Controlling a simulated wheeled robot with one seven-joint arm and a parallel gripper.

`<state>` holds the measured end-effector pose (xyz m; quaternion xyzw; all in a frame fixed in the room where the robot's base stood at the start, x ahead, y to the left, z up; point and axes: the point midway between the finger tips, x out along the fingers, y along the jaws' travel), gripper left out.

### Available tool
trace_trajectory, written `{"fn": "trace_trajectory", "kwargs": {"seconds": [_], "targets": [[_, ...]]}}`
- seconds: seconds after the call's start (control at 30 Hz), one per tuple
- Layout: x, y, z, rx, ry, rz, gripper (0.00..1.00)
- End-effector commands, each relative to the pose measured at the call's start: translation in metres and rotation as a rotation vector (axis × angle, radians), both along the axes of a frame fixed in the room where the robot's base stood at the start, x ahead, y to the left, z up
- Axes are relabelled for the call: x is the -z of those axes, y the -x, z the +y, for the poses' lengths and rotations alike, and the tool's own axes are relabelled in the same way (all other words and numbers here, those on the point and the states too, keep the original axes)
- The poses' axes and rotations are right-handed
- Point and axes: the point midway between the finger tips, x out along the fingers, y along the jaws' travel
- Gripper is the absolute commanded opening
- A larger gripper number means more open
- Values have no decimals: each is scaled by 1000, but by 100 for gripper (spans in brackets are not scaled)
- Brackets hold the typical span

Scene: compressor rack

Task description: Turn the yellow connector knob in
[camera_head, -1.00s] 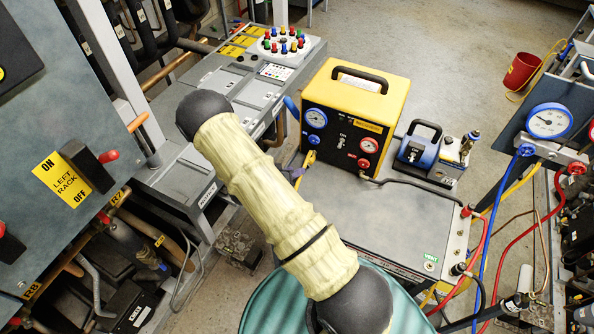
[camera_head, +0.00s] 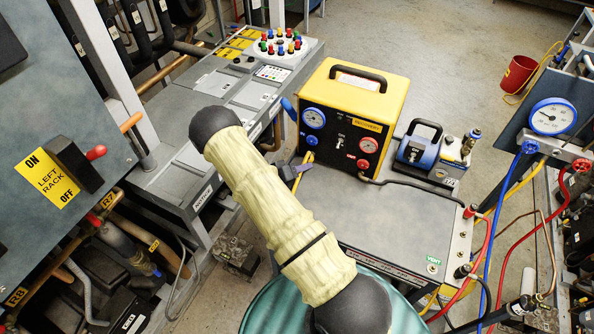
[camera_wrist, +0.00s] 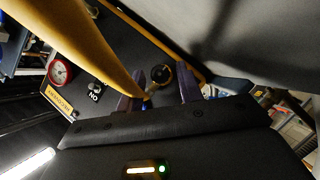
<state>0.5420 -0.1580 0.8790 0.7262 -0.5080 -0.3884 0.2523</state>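The yellow recovery machine (camera_head: 345,125) stands on the grey bench, its dark front carrying a blue gauge, a red gauge and a switch. In the head view my gripper (camera_head: 295,172) is small and partly hidden by my arm.
A blue pump (camera_head: 420,150) stands right of the machine. The grey bench top (camera_head: 390,220) in front is mostly clear. Red, blue and yellow hoses hang at the right near a gauge (camera_head: 552,117). The left rack panel (camera_head: 60,120) stands close on the left.

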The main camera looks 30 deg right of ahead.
Motion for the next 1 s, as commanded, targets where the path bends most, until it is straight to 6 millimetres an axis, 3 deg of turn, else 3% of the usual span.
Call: {"fn": "trace_trajectory", "kwargs": {"seconds": [0.23,0.57,0.73,1.0], "targets": [[4,-1,1,10,97,124,36],[2,-1,1,11,112,143,36],[2,-1,1,12,111,142,3],[2,-2,0,11,110,141,3]]}}
